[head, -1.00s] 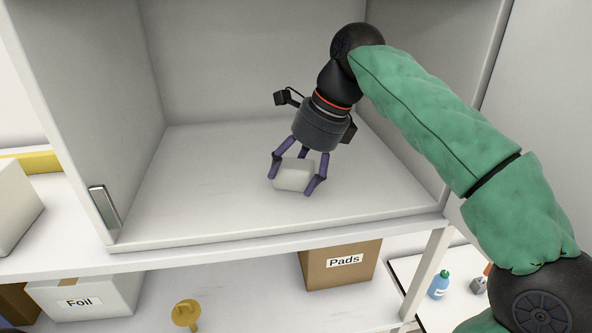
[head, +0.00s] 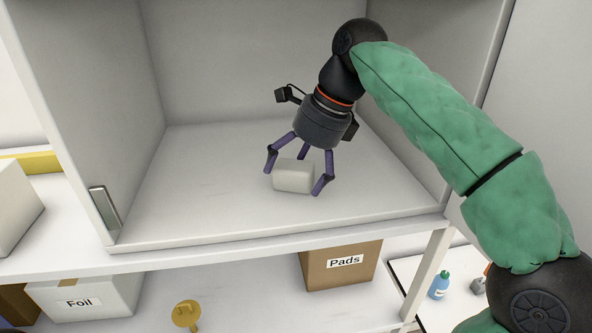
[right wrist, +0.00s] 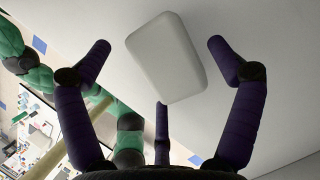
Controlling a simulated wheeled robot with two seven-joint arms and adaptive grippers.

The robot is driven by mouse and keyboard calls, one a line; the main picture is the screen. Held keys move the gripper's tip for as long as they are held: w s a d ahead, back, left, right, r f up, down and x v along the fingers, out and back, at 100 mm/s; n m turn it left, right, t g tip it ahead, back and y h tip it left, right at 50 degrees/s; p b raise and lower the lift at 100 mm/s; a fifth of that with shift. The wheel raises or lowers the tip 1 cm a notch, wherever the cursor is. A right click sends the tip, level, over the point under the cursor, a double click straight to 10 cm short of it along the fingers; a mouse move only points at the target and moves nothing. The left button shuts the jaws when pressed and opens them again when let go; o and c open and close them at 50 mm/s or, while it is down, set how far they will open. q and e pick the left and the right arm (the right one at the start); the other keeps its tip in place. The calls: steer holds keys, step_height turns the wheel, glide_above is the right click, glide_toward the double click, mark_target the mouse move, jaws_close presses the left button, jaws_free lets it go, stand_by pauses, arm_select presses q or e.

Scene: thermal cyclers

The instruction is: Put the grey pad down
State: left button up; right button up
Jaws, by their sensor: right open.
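The grey pad (head: 293,176) is a pale, rounded block on the floor of the white open-fronted cabinet (head: 200,205). My right gripper (head: 296,178) is above and around it, with its purple fingers spread open and apart from the pad's sides. In the right wrist view the pad (right wrist: 167,57) sits between the spread fingers (right wrist: 165,70), with clear gaps at both sides. My left gripper is not in view.
The cabinet's side walls and front edge bound the space; its floor is bare around the pad. Below are a Pads box (head: 342,268), a Foil box (head: 90,297) and a yellow object (head: 186,314). A blue bottle (head: 439,285) stands at the right.

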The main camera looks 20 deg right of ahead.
steer(key=shift+v, duration=1.2)
steer(key=s+d, duration=0.2)
steer(key=d, duration=0.1)
steer(key=s+d+b, duration=0.1)
steer(key=s+d, duration=0.2)
steer(key=s+d+b, duration=0.1)
steer(key=s+d, duration=0.1)
steer(key=d, duration=0.1)
steer(key=shift+s+d, duration=0.15)
steer(key=shift+d, duration=0.15)
